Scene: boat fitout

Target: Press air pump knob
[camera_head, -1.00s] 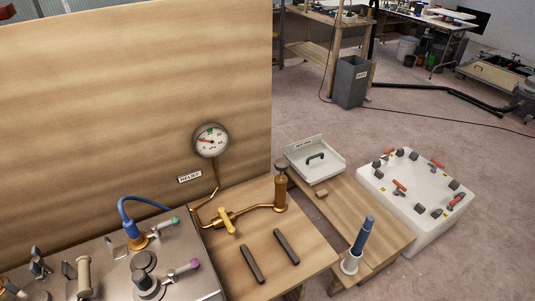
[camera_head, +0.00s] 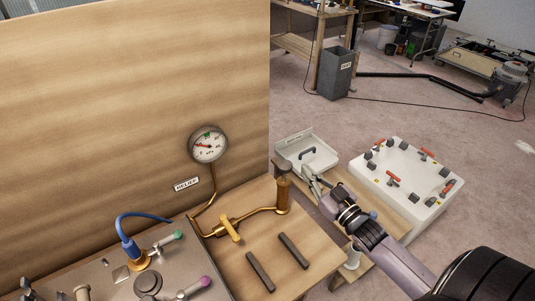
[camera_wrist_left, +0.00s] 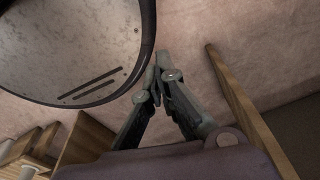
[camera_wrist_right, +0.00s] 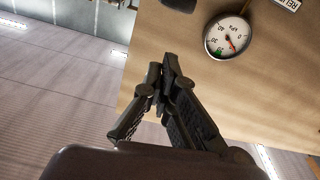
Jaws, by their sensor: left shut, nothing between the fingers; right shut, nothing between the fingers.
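The air pump is a brass upright cylinder (camera_head: 283,195) with a dark round knob (camera_head: 282,165) on top, on a wooden bench. My right gripper (camera_head: 308,174) is shut and empty, just right of the knob in the head view, apparently apart from it. In the right wrist view its fingertips (camera_wrist_right: 166,66) show below a dark rounded part at the top edge, probably the knob. A brass pipe with a yellow valve handle (camera_head: 230,229) runs from the pump toward the round gauge (camera_head: 208,145). My left gripper (camera_wrist_left: 157,72) is shut and empty, seen only in the left wrist view.
A tall wooden panel (camera_head: 130,90) stands behind the bench, with a relief label (camera_head: 187,184). Two dark bars (camera_head: 293,250) lie before the pump. A white tray (camera_head: 318,167) and a white box with red handles (camera_head: 405,150) stand to the right.

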